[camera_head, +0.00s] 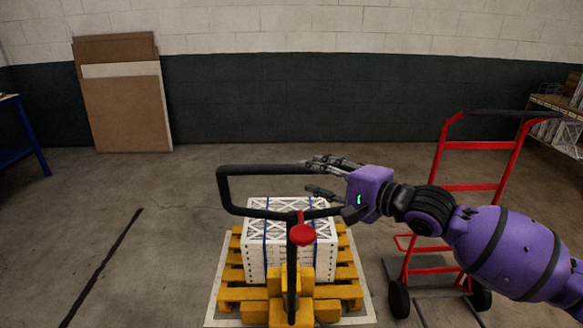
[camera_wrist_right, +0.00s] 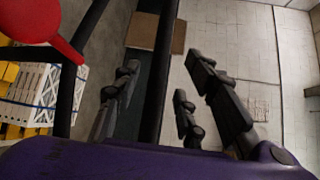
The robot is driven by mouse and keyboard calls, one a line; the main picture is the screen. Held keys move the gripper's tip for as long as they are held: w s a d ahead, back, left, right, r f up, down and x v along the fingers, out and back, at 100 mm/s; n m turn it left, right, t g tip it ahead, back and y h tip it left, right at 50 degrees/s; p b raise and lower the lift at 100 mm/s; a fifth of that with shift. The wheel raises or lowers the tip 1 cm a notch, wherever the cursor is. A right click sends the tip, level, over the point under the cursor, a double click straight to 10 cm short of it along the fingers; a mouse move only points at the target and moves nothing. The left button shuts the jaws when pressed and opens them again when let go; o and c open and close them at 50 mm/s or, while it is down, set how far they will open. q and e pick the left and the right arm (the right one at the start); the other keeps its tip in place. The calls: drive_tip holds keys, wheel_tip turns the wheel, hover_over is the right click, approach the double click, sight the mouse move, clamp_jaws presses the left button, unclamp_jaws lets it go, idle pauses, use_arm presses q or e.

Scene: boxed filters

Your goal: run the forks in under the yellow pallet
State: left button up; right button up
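The yellow pallet (camera_head: 346,273) lies on the floor ahead, bearing a stack of white boxed filters (camera_head: 277,262) with blue straps. The pallet jack's yellow body (camera_head: 283,311) stands at its near side, overlapping it in the picture. I cannot see the forks or how far under the pallet they reach. The jack's black loop handle (camera_head: 260,168) has a red lever (camera_head: 303,234). My right gripper (camera_head: 322,177) is at the handle's right side. In the right wrist view a black handle bar (camera_wrist_right: 160,70) runs between its spread fingers, with gaps. My left gripper is out of view.
A red hand truck (camera_head: 470,187) stands close right of the pallet, under my right arm. Boards (camera_head: 125,110) lean on the back wall. A blue table (camera_head: 25,130) is at far left, shelving (camera_head: 560,125) at far right. Floor left of the pallet is clear.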

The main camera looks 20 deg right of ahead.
sight(299, 171)
drive_tip(key=x, duration=0.7)
drive_tip(key=shift+w+a, duration=0.1)
drive_tip(key=shift+w, duration=0.15)
drive_tip(key=shift+c, duration=0.4)
clamp_jaws()
